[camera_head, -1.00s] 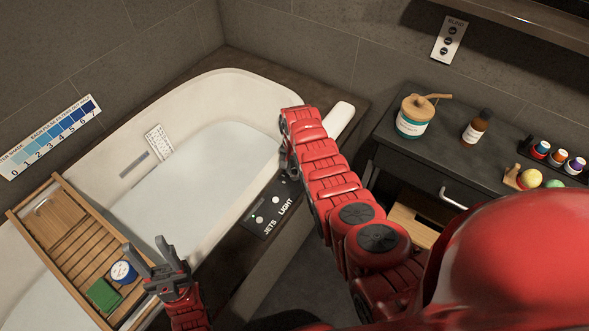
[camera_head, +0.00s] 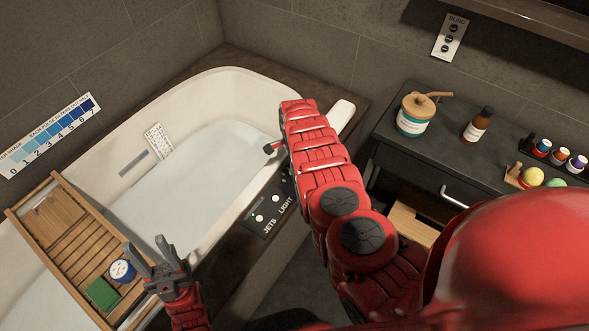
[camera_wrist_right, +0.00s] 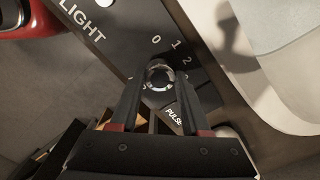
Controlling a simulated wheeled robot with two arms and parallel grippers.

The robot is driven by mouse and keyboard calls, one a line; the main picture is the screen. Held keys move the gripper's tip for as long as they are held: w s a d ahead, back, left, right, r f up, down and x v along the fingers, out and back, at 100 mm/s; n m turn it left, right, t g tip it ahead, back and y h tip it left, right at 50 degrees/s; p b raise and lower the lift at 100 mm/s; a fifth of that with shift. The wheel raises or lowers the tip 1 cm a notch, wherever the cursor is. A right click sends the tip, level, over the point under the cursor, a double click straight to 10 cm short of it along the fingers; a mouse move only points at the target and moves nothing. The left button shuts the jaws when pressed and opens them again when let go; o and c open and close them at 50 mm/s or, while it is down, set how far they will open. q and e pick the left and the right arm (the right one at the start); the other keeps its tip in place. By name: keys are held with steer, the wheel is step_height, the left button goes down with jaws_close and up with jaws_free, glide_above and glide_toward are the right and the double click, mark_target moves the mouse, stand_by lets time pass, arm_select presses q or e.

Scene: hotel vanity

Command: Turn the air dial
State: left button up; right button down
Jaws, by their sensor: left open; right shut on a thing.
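A round metallic dial (camera_wrist_right: 159,76) sits on a dark control panel (camera_wrist_right: 128,42) in the right wrist view. The numbers 0, 1 and 2 are printed beside it, and the word PULSE is near its other side. Its own name and pointer cannot be made out. My right gripper (camera_wrist_right: 161,88) is shut on the dial, with one finger on each side. In the head view the panel (camera_head: 248,225) shows JETS and LIGHT with two pale knobs; my right arm hides the dial and right gripper there. My left gripper (camera_head: 145,246) is open and empty near the bath tray.
The panel lies on the dark ledge beside the filled bathtub (camera_head: 165,185). A wooden bath tray (camera_head: 65,225) with a blue-and-white tub and green block spans the bath. A counter (camera_head: 440,160) with jar, bottle and small items stands right. A BLIND switch (camera_head: 450,37) is on the wall.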

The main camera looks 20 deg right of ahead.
steer(key=shift+m, duration=0.6)
steer(key=shift+c, duration=1.9)
jaws_free()
steer(key=shift+r, duration=0.1)
step_height(320, 180, up, 17)
steer(key=p, duration=0.1)
steer(key=shift+r, duration=0.15)
